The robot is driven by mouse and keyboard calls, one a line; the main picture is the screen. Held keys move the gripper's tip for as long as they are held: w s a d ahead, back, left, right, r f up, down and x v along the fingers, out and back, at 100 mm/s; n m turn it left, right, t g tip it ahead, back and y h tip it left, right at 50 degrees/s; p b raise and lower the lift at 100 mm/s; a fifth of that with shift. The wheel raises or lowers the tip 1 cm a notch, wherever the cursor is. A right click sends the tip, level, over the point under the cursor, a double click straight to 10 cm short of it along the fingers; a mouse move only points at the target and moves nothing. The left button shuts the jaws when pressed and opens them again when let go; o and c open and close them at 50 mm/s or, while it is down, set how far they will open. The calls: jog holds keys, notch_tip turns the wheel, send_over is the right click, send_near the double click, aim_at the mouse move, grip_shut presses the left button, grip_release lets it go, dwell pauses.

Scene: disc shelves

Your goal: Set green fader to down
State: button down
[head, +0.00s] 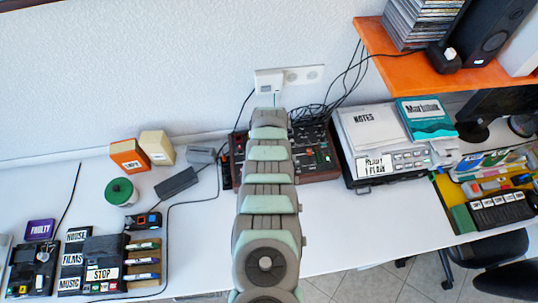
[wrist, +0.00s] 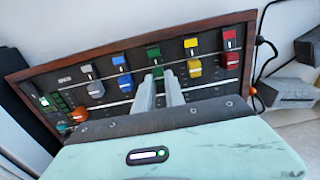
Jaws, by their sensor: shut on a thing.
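In the wrist view, a wood-framed fader panel (wrist: 105,75) carries a row of coloured faders: grey, blue, green, yellow and red. The green fader (wrist: 166,68) is near the middle of the row. My gripper (wrist: 159,77) reaches to it, with its two pale fingertips close together at the green cap and shut on it. The fingers partly cover the cap, and the slot below it is hidden. In the head view, the panel (head: 320,160) stands against the wall, and my arm hides its middle and my gripper.
The yellow fader (wrist: 194,67) and blue fader (wrist: 124,80) flank the green one. In the head view, a stack with notes (head: 366,128) stands right of the panel. A dark flat box (head: 177,184) and cables lie to the left. The front of the white table is mostly clear.

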jog(key=c, duration=1.4)
grip_release()
notch_tip(320, 180, up, 3)
jog(key=shift+r+p, duration=0.2)
jog(key=shift+p, duration=1.05)
notch_tip(320, 180, up, 7)
jog(key=shift+r, duration=0.2)
